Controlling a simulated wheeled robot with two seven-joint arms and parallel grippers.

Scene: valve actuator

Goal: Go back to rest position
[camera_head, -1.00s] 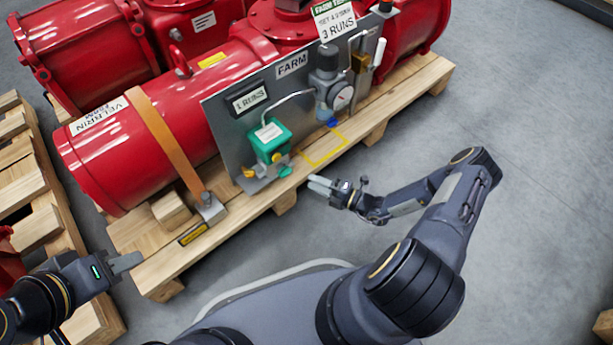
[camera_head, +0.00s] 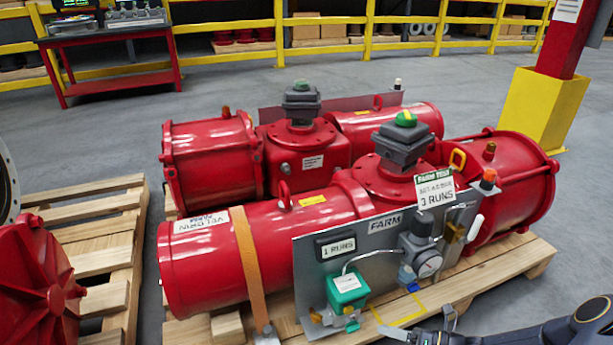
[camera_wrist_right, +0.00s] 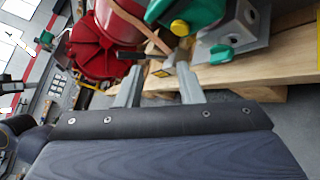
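The red valve actuator (camera_head: 330,228) lies strapped on a wooden pallet (camera_head: 490,283), with a grey panel (camera_head: 305,262) on its near side. The panel carries a green box (camera_head: 347,287) and a round gauge (camera_head: 429,265). My right gripper (camera_head: 402,336) shows at the bottom edge of the head view, in front of the pallet and apart from the panel. In the right wrist view its two fingers (camera_wrist_right: 160,88) stand apart with nothing between them. The green box's fittings (camera_wrist_right: 207,20) show beyond the fingers. My left gripper is out of view.
A second red actuator (camera_head: 214,160) lies behind the first. Another pallet (camera_head: 110,268) with a red part (camera_head: 32,285) stands at the left. A yellow post base (camera_head: 541,112) stands at the back right. Bare floor (camera_head: 594,200) lies right of the pallet.

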